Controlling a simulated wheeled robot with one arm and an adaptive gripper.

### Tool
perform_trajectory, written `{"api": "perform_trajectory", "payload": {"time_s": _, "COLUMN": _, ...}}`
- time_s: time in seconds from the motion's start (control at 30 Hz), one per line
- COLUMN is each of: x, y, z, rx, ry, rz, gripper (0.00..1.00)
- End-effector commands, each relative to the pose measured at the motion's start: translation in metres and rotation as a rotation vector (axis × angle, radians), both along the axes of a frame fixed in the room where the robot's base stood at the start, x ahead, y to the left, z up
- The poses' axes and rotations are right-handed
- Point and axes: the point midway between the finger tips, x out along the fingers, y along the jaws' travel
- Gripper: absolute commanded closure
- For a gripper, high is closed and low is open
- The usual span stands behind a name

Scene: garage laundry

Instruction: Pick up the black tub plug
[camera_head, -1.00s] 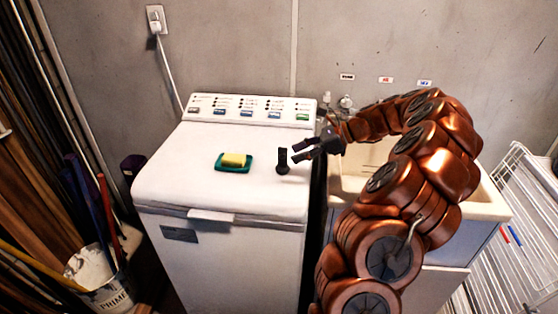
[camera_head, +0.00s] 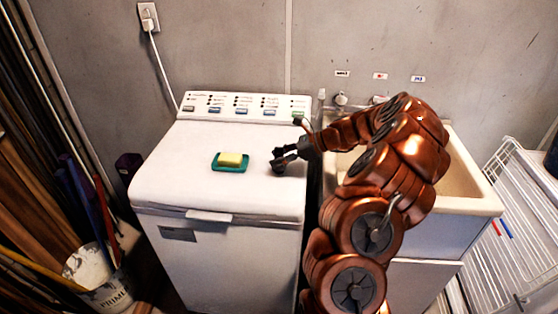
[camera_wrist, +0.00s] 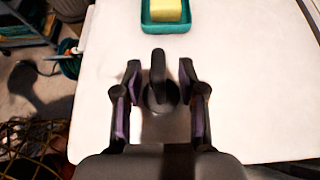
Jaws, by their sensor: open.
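The black tub plug (camera_wrist: 160,95) stands upright on the white washing machine lid, its round base down and its stem up. In the wrist view my gripper (camera_wrist: 160,78) is open, with one finger on each side of the plug and a gap on both sides. In the head view my gripper (camera_head: 278,160) is low over the right part of the lid. There it overlaps the plug, whose dark base (camera_head: 279,169) shows just below the fingers.
A yellow sponge (camera_head: 231,159) sits in a green dish (camera_head: 217,165) left of my gripper. The washing machine (camera_head: 180,185) lid is otherwise clear. A sink (camera_head: 478,200) stands to the right, and a white rack (camera_head: 510,225) beyond it. A paint bucket (camera_head: 108,297) stands at lower left.

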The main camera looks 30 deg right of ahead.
Motion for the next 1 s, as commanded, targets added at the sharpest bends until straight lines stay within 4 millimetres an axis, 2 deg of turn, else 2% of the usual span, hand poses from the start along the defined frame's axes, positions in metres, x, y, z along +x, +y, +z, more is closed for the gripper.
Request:
{"api": "perform_trajectory", "payload": {"time_s": 0.2, "x": 0.0006, "y": 0.0004, "z": -0.0010, "rx": 0.000, "ry": 0.000, "rz": -0.001, "gripper": 0.60}}
{"api": "perform_trajectory", "payload": {"time_s": 0.6, "x": 0.0005, "y": 0.0003, "z": -0.0011, "rx": 0.000, "ry": 0.000, "rz": -0.001, "gripper": 1.00}}
{"api": "perform_trajectory", "payload": {"time_s": 1.0, "x": 0.0005, "y": 0.0002, "z": -0.0010, "rx": 0.000, "ry": 0.000, "rz": -0.001, "gripper": 1.00}}
